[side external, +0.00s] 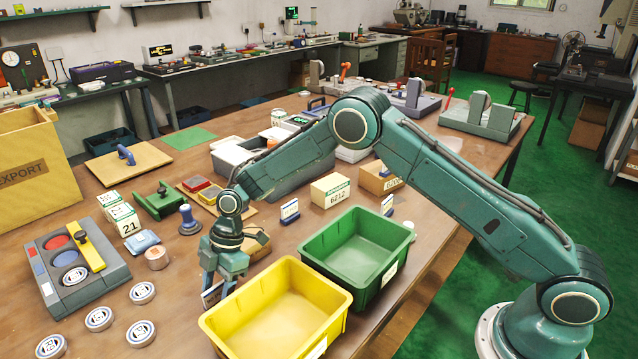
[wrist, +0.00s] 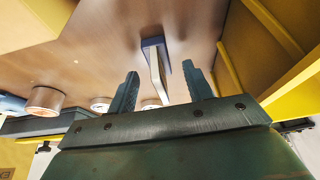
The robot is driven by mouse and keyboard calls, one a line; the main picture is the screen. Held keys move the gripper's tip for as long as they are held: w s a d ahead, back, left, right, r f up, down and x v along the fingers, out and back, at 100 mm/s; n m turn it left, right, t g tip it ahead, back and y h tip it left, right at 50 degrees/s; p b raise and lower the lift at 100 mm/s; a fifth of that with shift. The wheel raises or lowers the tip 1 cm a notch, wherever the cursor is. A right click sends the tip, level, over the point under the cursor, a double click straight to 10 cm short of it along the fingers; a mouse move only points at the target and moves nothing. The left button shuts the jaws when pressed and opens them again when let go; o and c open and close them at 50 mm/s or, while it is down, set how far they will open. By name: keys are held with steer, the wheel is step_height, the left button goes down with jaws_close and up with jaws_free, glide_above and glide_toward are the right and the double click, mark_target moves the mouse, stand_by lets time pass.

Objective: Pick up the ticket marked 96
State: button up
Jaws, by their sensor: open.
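My gripper (side external: 221,281) is open, low over the table beside the yellow bin. A small white ticket in a blue stand (side external: 212,295) is at its fingertips, partly hidden by the fingers. In the wrist view a pale upright ticket (wrist: 158,72) on a blue base stands between and beyond the two spread fingers (wrist: 162,88), seen nearly edge-on. I cannot read its number or tell whether the fingers touch it. Two more tickets in blue stands, one left of the green bin (side external: 289,211) and one behind it (side external: 387,204), are too small to read. No 96 is legible.
The yellow bin (side external: 327,329) stands close on the right of my gripper, and the green bin (side external: 411,243) is behind it. A grey tray (side external: 112,281), several bearing rings (side external: 141,292) and a stamp (side external: 188,221) are to the left. Bare table lies between the rings and the gripper.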

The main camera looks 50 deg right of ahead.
mark_target(214, 287)
steer(key=shift+x, duration=0.85)
steer(key=c, duration=1.1)
steer(key=shift+r, duration=0.15)
step_height(214, 287, up, 20)
